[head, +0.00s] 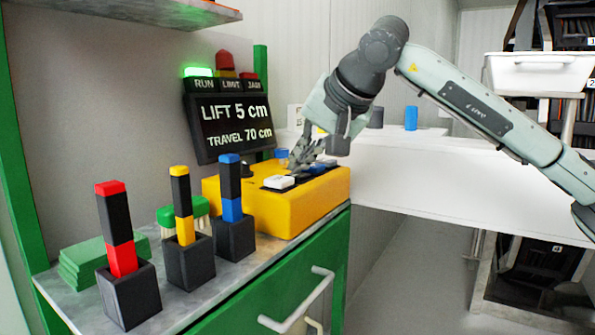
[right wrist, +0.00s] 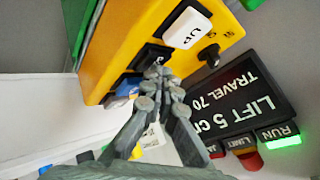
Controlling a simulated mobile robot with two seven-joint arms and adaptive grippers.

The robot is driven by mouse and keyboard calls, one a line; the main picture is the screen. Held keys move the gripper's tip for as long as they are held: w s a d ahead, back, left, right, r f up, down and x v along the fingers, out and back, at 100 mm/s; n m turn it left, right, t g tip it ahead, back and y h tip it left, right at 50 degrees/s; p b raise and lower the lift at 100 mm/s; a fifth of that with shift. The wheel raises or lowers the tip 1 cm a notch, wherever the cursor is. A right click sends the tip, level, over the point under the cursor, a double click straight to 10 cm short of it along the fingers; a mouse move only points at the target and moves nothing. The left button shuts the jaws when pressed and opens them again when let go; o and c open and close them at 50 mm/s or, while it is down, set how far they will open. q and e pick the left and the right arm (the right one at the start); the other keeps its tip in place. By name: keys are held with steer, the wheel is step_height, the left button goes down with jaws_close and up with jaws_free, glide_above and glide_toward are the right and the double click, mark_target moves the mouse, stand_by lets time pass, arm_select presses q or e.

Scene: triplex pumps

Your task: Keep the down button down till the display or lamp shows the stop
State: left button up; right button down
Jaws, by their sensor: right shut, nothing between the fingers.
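The yellow control box (head: 300,207) stands at the right end of the bench. Its white button (head: 279,182) reads UP in the right wrist view (right wrist: 187,28). My right gripper (head: 303,163) is shut and empty, its fingertips down at the dark button place (right wrist: 150,54) beside UP. The fingertips hide most of that place, so I cannot read a label or see how far it is pressed. The display (head: 233,122) reads LIFT 5 cm, TRAVEL 70 cm. The RUN lamp (head: 199,72) glows green; the LIMIT lamp (head: 231,85) and JAM lamp (head: 249,86) look unlit. My left gripper is out of view.
A black knob (right wrist: 209,53) and a blue button (right wrist: 128,86) are also on the box. Red, yellow and blue handled tools stand in black holders (head: 131,295) at the front left, near a green brush (head: 183,211). A white tub (head: 540,73) is at right.

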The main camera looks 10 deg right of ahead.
mark_target(301, 175)
stand_by(0.8)
steer(key=shift+r+p, duration=0.75)
steer(key=shift+r, duration=0.2)
step_height(301, 175, up, 5)
steer(key=p, duration=0.4)
